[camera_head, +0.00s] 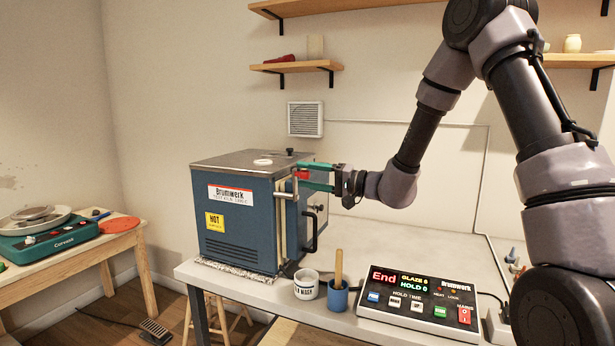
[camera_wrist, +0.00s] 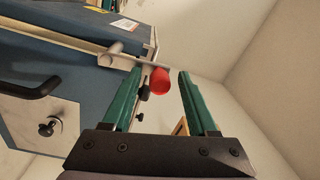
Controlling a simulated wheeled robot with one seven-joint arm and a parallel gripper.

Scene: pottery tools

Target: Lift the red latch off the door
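The blue kiln (camera_head: 238,215) stands on the table, its door on the right side with a black handle (camera_head: 312,232). The latch is a metal bar with a red grip (camera_head: 303,175) near the top of the door edge. My gripper (camera_head: 303,178) is at the latch, its green fingers pointing left. In the wrist view, the red grip (camera_wrist: 160,81) lies between the open green fingers (camera_wrist: 163,75), nearer the left finger, with a clear gap to the right finger. The metal latch bar (camera_wrist: 122,54) runs from the kiln toward the grip.
A white mug (camera_head: 306,286) and a blue cup (camera_head: 338,296) with a wooden tool stand in front of the kiln. A control box (camera_head: 420,303) showing "End" is at the right. The table behind it is clear.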

